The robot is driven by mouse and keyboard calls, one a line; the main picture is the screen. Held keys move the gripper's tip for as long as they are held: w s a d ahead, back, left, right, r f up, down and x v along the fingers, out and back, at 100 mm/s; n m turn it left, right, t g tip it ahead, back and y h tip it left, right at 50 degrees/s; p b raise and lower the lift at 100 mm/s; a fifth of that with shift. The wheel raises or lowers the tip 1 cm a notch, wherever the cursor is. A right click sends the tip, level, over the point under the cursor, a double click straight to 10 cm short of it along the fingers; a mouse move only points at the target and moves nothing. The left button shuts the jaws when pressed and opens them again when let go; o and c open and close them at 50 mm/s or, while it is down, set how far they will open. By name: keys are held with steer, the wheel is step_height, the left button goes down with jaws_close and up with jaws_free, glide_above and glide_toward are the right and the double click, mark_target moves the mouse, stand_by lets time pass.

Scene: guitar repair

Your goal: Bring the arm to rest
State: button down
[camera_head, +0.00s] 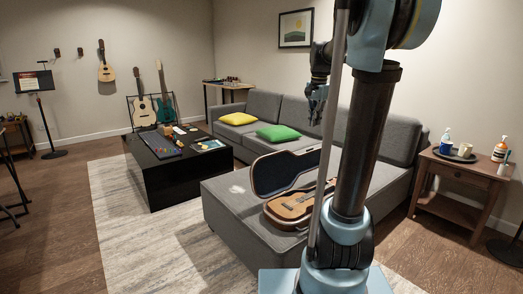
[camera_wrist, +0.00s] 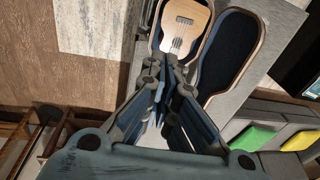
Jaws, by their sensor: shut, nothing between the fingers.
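My gripper (camera_head: 316,97) hangs in the air at the upper middle of the head view, in front of the back wall and the sofa. It points downward, below the raised part of my arm. In the wrist view, my gripper (camera_wrist: 168,68) shows its fingers converging, shut and empty. My arm's dark upright link and blue joints fill the right middle of the head view and hide part of the sofa.
A small guitar (camera_head: 294,208) lies in an open case (camera_head: 277,172) on the grey sofa (camera_head: 225,205). A black table (camera_head: 160,178) holds small items. A wooden side table (camera_head: 463,180) stands right. Bare rug (camera_head: 135,235) lies at left.

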steer(key=s+a+f+n, duration=0.1)
steer(key=s+f+n, duration=0.4)
steer(key=s+f, duration=0.6)
steer(key=s+a+f+n, duration=0.1)
steer(key=s+f+n, duration=0.4)
steer(key=s+f, duration=0.7)
steer(key=s, duration=0.8)
steer(key=shift+s+a+f+t, duration=0.2)
steer(key=shift+s+a+t, duration=0.05)
steer(key=shift+a+t, duration=0.1)
steer(key=shift+w+f, duration=0.2)
steer(key=shift+w, duration=0.2)
